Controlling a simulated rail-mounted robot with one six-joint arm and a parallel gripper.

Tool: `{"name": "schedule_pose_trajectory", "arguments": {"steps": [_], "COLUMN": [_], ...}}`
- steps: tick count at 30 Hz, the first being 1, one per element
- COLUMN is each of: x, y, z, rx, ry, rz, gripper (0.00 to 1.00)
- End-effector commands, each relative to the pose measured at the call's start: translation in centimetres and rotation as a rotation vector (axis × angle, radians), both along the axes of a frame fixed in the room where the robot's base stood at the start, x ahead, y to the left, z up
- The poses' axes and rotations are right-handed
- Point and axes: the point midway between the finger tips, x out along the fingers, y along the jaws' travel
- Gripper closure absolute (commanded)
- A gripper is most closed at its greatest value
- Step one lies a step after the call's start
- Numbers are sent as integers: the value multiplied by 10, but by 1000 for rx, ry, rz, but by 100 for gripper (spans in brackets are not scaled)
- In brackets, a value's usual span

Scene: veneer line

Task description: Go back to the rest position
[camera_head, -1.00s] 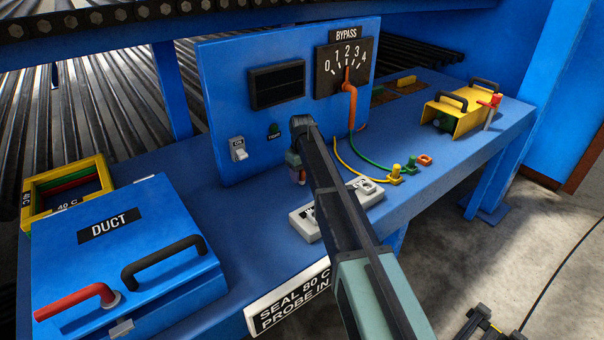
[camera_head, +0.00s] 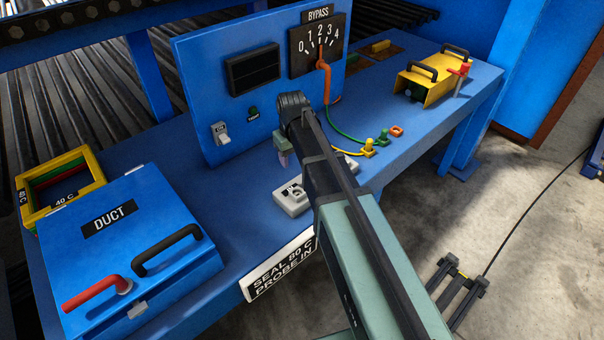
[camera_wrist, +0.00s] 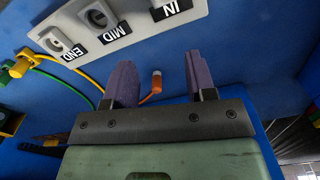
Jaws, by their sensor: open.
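My gripper (camera_head: 283,155) is in front of the blue panel, above the bench, with my arm reaching in from the lower right. In the wrist view its two purple fingers (camera_wrist: 163,78) stand apart with nothing held between them. An orange piece with a reddish end (camera_wrist: 157,83) shows in the gap, seemingly beyond the fingers; I cannot tell what it is. A grey block (camera_head: 292,200) with sockets sits on the bench by the gripper, partly hidden by my arm. In the wrist view the block (camera_wrist: 130,20) carries the labels END, MID and IN.
The blue panel (camera_head: 210,70) has a BYPASS dial (camera_head: 318,42) with an orange lever (camera_head: 324,80). The DUCT box (camera_head: 130,250) and yellow frame (camera_head: 60,185) stand left. Yellow and green plugs (camera_head: 368,148) and a yellow box (camera_head: 428,85) lie right.

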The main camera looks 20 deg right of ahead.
Motion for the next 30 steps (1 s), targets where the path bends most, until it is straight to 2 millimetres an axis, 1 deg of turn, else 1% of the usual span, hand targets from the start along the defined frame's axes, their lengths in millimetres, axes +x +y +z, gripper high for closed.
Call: {"name": "schedule_pose_trajectory", "arguments": {"steps": [1, 3, 4, 6, 7, 9, 12, 30], "x": [-70, -128, -147, -175, -181, -184, -180, -179], "y": [0, 0, 0, 0, 0, 0, 0, 0], "z": [0, 0, 0, 0, 0, 0, 0, 0], "rx": [0, 0, -1, -1, -1, -1, -1, -1], "ry": [0, 0, 0, 0, 0, 0, 0, 0], "rz": [-55, -137, -166, -214, -226, -239, -239, -236], "gripper": [49, 49, 49, 49, 49, 49, 49, 49]}}
